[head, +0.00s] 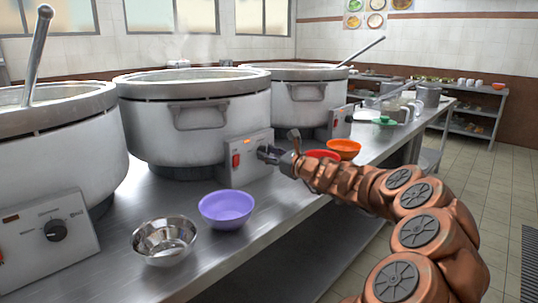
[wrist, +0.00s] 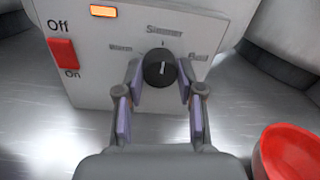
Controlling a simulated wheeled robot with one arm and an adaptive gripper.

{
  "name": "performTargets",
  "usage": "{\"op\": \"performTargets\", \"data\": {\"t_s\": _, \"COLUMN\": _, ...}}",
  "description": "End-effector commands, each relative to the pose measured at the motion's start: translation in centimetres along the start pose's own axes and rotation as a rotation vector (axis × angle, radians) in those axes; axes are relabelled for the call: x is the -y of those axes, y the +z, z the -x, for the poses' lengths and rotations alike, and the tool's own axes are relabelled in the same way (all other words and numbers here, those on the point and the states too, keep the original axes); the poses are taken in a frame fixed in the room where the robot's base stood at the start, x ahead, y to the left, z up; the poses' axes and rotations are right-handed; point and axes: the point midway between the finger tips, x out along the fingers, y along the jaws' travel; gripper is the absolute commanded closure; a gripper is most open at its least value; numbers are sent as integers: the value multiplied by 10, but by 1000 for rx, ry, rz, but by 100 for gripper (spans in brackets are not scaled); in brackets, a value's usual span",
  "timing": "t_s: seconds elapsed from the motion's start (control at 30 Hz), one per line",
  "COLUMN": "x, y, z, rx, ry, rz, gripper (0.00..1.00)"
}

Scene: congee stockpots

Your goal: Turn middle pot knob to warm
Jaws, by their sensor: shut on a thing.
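The middle pot (head: 150,130) is a large steel stockpot with a control box (head: 250,150) at its front right. In the wrist view, the box's black round knob (wrist: 160,68) has a white line standing about upright, towards the Simmer mark at the top. The Warm label (wrist: 121,49) is to the knob's left and the Boil label (wrist: 198,52) to its right. My gripper (wrist: 160,78) is shut on the knob, one finger on each side. In the head view, my gripper (head: 270,155) reaches the box from the right and hides the knob.
A red Off/On switch (wrist: 62,53) and a lit orange lamp (wrist: 103,11) sit left of the knob. A red bowl (wrist: 288,153) is close at the right. On the counter stand a purple bowl (head: 226,208), a steel bowl (head: 164,241) and an orange bowl (head: 343,148).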

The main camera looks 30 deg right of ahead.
Motion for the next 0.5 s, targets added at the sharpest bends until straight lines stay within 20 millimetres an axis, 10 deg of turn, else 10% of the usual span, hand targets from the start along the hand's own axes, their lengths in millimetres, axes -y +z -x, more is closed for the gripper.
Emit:
{"op": "performTargets", "data": {"t_s": 0.23, "x": 0, "y": 0, "z": 0, "rx": 0, "ry": 0, "rz": 0, "gripper": 98}}
{"op": "performTargets", "data": {"t_s": 0.5, "x": 0, "y": -1, "z": 0, "rx": 3, "ry": 0, "rz": 32, "gripper": 98}}
